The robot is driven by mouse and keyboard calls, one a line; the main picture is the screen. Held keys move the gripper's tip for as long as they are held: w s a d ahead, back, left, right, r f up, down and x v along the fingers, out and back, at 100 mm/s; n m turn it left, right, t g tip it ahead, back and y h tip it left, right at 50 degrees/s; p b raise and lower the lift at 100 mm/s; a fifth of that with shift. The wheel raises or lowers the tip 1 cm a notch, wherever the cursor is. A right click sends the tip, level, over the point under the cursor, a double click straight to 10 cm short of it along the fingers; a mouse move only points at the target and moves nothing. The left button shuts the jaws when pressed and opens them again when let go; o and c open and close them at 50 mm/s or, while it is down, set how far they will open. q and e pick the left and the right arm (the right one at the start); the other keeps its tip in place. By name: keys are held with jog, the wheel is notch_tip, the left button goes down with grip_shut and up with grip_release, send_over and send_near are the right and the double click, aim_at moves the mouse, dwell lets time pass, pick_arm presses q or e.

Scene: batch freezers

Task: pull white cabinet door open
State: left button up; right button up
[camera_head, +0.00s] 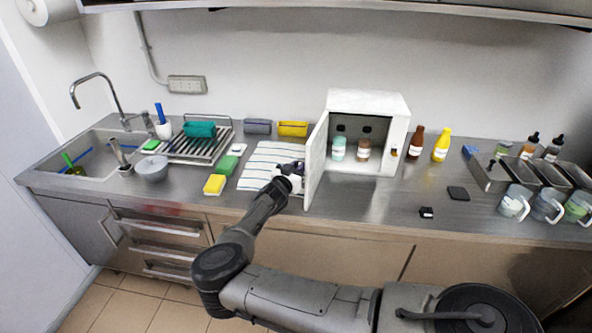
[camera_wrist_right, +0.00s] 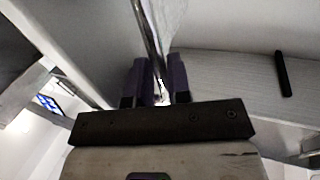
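The white cabinet (camera_head: 368,101) stands on the steel counter with its front open. Its white door (camera_head: 316,163) is swung out toward me from the cabinet's left side. Two labelled bottles, one teal (camera_head: 338,149) and one brown (camera_head: 363,151), stand inside. My right gripper (camera_head: 290,178) is at the outer, left face of the door, near its front edge. In the right wrist view its dark fingers (camera_wrist_right: 157,85) are close together around a thin, shiny strip at the door. The exact contact is partly hidden. My left gripper is not in view.
A striped cloth (camera_head: 258,171) lies left of the door, with yellow and green sponges beyond it. A dish rack (camera_head: 196,150) and the sink are farther left. Brown and yellow bottles (camera_head: 441,146) stand right of the cabinet. The counter in front is mostly clear; mugs (camera_head: 515,202) stand far right.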

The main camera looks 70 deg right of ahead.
jog(key=shift+o, duration=1.4)
jog(key=shift+d, duration=0.1)
jog(key=w+a, duration=0.2)
jog(key=a, duration=1.2)
jog(key=shift+d, duration=0.1)
